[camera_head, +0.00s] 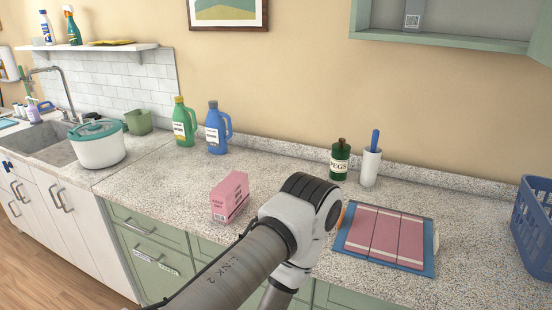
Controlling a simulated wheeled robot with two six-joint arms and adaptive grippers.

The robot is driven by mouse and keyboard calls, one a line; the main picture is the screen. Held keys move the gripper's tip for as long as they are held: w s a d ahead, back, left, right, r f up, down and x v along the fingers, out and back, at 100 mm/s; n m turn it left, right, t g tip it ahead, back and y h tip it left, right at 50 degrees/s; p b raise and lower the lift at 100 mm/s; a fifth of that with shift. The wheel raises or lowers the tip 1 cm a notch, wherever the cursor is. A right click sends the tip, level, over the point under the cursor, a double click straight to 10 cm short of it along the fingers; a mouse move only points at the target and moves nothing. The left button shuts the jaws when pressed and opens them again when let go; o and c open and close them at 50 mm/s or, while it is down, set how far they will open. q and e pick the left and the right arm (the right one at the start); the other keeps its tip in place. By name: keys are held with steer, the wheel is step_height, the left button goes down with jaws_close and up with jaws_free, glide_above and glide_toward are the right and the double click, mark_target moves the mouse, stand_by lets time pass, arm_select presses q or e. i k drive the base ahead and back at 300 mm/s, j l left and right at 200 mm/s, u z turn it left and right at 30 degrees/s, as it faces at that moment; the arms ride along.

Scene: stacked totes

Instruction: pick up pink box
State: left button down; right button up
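A pink box (230,197) with dark lettering and a small barcode label stands upright on the speckled countertop (165,185), left of the middle and near the front edge. One of my arms reaches up from the bottom of the head view, and its bent joint is just right of the box in the picture. The arm hides part of the counter there, while the box is almost fully visible. Neither my left nor my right gripper shows, so I see nothing holding the box.
Behind the box stand a green bottle (184,122) and a blue bottle (217,128). A lidded white pot (97,149) stands left.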

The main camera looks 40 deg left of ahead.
mark_target(228, 198)
steer(key=u, duration=1.6)
